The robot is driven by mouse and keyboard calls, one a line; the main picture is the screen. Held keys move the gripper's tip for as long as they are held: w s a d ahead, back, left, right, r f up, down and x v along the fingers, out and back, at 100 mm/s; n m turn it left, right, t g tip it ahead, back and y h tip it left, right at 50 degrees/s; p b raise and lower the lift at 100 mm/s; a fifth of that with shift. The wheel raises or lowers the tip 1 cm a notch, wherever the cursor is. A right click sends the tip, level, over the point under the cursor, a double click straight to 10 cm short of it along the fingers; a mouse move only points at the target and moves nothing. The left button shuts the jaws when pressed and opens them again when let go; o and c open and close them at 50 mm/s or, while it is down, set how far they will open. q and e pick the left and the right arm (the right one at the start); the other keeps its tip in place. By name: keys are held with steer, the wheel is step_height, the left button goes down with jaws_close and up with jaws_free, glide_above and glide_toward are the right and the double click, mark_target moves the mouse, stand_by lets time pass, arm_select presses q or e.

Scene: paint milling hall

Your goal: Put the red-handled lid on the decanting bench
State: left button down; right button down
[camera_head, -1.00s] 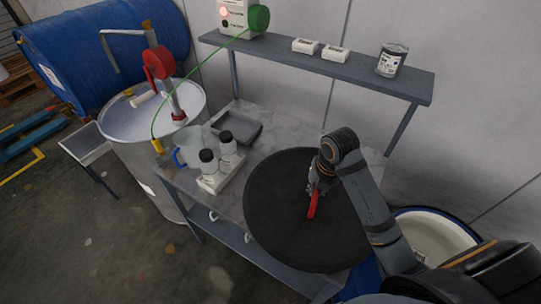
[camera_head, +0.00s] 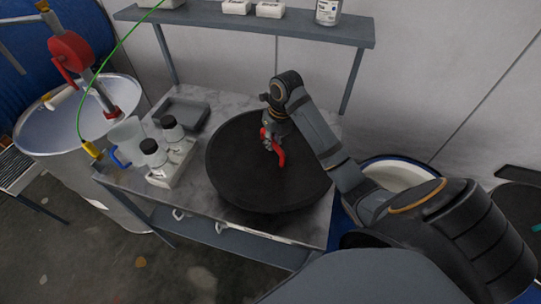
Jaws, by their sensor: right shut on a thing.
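The lid (camera_head: 245,180) is a large round black disc with a red handle (camera_head: 279,152). My right gripper (camera_head: 271,139) is shut on the red handle, at the middle of the disc. The disc lies over the right part of the decanting bench (camera_head: 195,192), which has a grey marbled top. The lid hides much of that part of the top. I cannot tell whether its underside touches the bench. My left gripper is not in view.
A white tray with black-capped bottles (camera_head: 168,172), a clear jug (camera_head: 127,138) and a grey tray (camera_head: 186,113) stand left of the lid. A grey shelf (camera_head: 250,29) runs behind. A metal drum (camera_head: 45,122) is left, a white-rimmed tub (camera_head: 400,172) right.

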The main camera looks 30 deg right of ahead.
steer(key=shift+w+d+f, duration=0.55)
steer(key=shift+w+f, duration=0.15)
steer(key=shift+f, duration=0.15)
steer(key=f, duration=0.1)
steer(key=f+p, duration=0.2)
steer(key=shift+w, duration=0.25)
steer(key=shift+d+f, duration=0.1)
steer(key=shift+f, duration=0.2)
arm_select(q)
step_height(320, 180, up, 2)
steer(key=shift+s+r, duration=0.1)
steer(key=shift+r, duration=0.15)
arm_select(e)
steer(key=c, duration=1.3)
jaws_free()
steer(key=shift+s, duration=0.1)
